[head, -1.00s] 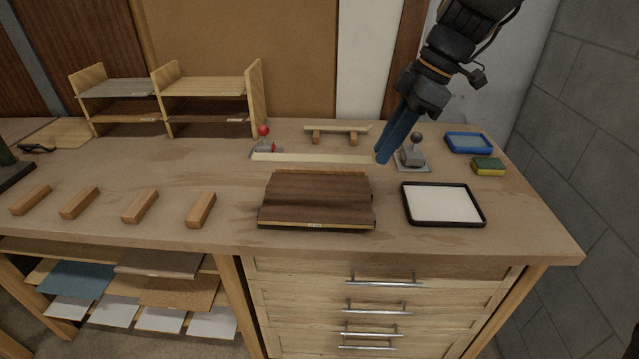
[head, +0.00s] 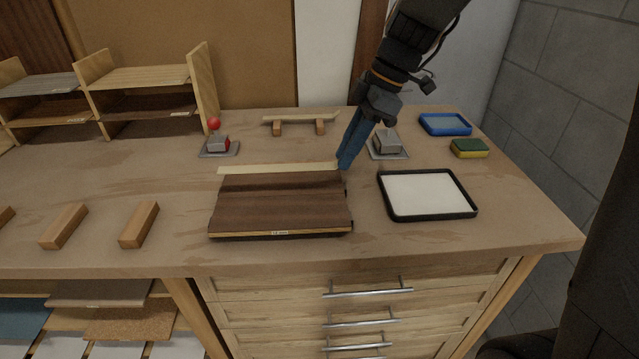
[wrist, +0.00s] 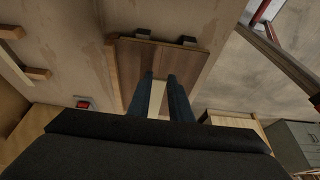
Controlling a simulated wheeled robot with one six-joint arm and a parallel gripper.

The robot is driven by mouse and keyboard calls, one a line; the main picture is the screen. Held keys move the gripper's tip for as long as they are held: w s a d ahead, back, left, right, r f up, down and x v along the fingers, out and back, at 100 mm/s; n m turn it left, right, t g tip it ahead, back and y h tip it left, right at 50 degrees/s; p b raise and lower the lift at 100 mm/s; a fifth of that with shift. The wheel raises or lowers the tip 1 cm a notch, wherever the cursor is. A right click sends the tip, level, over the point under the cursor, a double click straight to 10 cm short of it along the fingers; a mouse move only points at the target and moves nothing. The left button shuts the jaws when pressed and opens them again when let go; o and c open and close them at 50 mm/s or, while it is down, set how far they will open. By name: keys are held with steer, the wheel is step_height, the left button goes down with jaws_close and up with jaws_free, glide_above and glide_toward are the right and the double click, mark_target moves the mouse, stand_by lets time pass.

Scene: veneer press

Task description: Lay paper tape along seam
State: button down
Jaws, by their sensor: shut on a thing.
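My gripper (head: 344,164) is shut on one end of a long pale strip of paper tape (head: 275,168), which reaches out to the left. In the head view the strip shows along the back edge of the dark brown veneer panel (head: 282,207); I cannot tell whether it touches. The panel lies on the bench with a lengthwise seam and a small label on its front edge. In the wrist view the tape (wrist: 157,98) shows between my two blue fingers (wrist: 161,85), with the panel (wrist: 190,62) beyond them. The tape's far end is free.
A white pad in a black tray (head: 428,195) lies right of the panel. Clamp-like blocks (head: 218,143) (head: 387,144) stand behind it. A blue tray (head: 445,124) and a sponge (head: 469,148) are at back right. Wooden blocks (head: 139,225) lie at left. A raised wooden bar (head: 300,118) stands behind.

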steer(key=shift+f+p, duration=0.65)
steer(key=shift+f, duration=3)
steer(key=c, duration=1.6)
jaws_free()
steer(key=b+v, duration=0.2)
steer(key=v, duration=1)
steer(key=shift+b, duration=0.35)
steer(key=shift+s, duration=0.1)
